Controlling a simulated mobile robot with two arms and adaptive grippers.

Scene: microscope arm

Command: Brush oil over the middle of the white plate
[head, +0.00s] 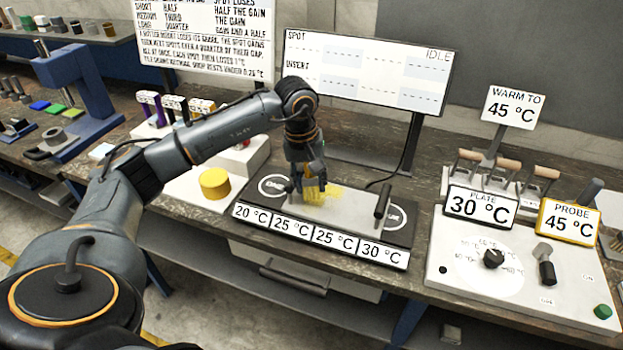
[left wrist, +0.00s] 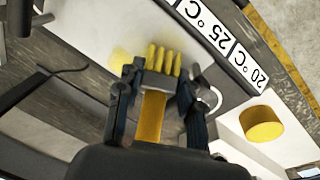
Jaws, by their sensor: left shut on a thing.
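The white plate (head: 352,214) lies on a dark base with a handle at its right end. A yellow oil smear (head: 334,194) spreads on its left and middle part; the smear also shows in the left wrist view (left wrist: 121,56). My left gripper (head: 312,187) is over this part, shut on a brush. In the left wrist view the brush's orange-yellow handle (left wrist: 152,117) sits between the fingers. Its yellow bristles (left wrist: 166,61) point at the plate, at or close to its surface; exact contact is unclear. My right gripper is not in view.
A yellow cylinder (head: 214,183) stands on a white board left of the plate. Temperature labels (head: 320,235) line the plate's front. A monitor (head: 365,72) reading IDLE stands behind. A control panel (head: 520,262) with a knob and levers is at right.

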